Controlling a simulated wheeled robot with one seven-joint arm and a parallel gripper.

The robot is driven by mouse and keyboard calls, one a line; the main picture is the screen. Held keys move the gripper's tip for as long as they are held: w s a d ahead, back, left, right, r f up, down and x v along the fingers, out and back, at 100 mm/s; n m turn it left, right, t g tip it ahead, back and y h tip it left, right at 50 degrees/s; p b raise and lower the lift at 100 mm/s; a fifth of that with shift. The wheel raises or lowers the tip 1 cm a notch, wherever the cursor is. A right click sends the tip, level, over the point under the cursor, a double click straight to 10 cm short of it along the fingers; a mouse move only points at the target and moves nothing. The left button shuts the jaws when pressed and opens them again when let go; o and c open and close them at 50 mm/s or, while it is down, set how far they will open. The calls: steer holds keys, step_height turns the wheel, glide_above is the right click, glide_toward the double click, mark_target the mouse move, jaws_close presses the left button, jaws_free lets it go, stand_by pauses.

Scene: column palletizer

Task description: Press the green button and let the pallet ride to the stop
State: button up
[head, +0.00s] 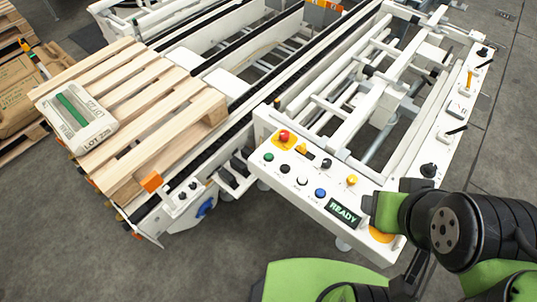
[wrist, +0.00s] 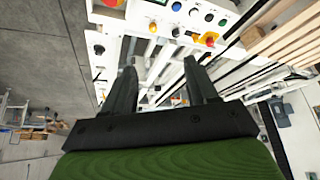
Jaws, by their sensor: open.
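The green button (head: 269,157) is at the left end of the lower row on the white control panel (head: 300,215). It also shows near the top of the wrist view (wrist: 222,22). The wooden pallet (head: 150,115) lies on the conveyor at the left, with a pale sack marked LOT (head: 78,118) on its left end. In the wrist view my gripper (wrist: 159,64) is open, with nothing between its two dark fingers. It points toward the panel area, apart from the button. In the head view my arm covers the panel's right end; the fingers cannot be made out. I cannot identify the stop.
A red mushroom button (head: 284,138), a blue button (head: 320,193) and a yellow button (head: 352,180) share the panel. Its display (head: 342,213) reads READY. White machine frames (head: 375,105) stand behind the panel. Grey floor lies clear in front of the conveyor.

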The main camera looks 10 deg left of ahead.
jaws_close()
stand_by(1.5)
